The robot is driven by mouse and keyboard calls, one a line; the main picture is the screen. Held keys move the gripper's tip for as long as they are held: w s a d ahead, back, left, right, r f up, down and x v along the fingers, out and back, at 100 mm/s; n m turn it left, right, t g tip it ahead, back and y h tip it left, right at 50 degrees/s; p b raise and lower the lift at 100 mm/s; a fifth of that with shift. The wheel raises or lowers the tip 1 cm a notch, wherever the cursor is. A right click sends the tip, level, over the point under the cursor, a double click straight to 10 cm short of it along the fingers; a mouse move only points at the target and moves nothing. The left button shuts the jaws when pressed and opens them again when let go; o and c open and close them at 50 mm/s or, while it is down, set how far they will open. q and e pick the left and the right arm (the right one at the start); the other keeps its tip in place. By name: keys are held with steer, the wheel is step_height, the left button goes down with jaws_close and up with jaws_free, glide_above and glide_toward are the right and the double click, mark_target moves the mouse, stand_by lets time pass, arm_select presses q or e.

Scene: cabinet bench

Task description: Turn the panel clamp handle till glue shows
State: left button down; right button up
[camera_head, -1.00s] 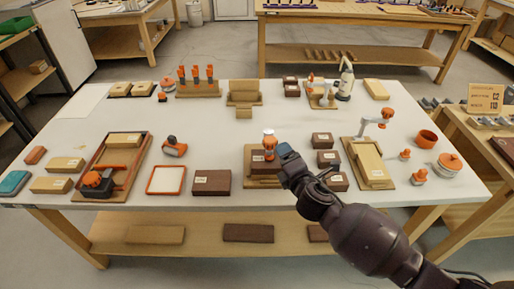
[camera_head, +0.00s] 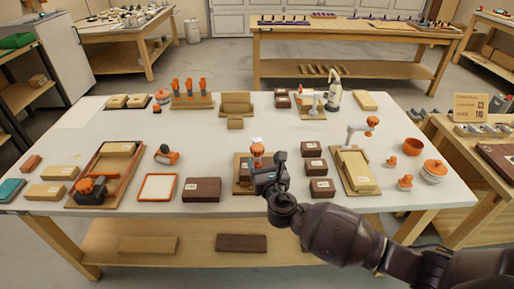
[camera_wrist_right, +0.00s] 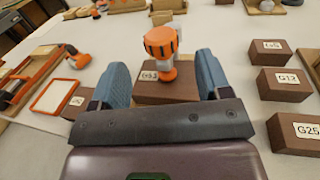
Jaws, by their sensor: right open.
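A clamp with a ribbed orange handle (camera_head: 257,149) and a pale shaft stands over a dark brown block on a wooden board (camera_head: 238,189) near the table's front middle. In the right wrist view the orange handle (camera_wrist_right: 160,41) is upright, and the labelled brown block (camera_wrist_right: 178,85) lies below it. My right gripper (camera_head: 267,168) is open just in front of the clamp. Its two blue-grey fingers (camera_wrist_right: 164,78) stand to either side of the clamp in that view, with nothing gripped. I see no glue at the block. My left gripper is not in view.
Labelled brown blocks (camera_head: 319,167) stand close to the right. A wooden board (camera_head: 354,172) with a pale panel and another orange-knobbed clamp lies beyond them. A brown block (camera_head: 202,188) and a white orange-framed tray (camera_head: 158,187) lie left. The table's middle (camera_head: 195,130) is clear.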

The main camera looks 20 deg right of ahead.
mark_target(258, 151)
steer(key=w, duration=0.6)
steer(key=shift+w+d+b, duration=0.2)
steer(key=shift+w+b, duration=0.05)
steer(key=shift+b, duration=0.15)
steer(key=shift+w, duration=0.5)
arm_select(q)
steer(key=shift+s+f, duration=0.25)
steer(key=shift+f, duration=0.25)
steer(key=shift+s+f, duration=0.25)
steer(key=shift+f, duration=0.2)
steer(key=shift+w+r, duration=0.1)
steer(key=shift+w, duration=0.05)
arm_select(e)
steer(key=shift+c, duration=0.3)
steer(key=c, duration=0.9)
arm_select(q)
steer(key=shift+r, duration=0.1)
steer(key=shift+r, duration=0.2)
arm_select(e)
steer(key=shift+m+h, duration=0.4)
steer(key=shift+h, duration=0.1)
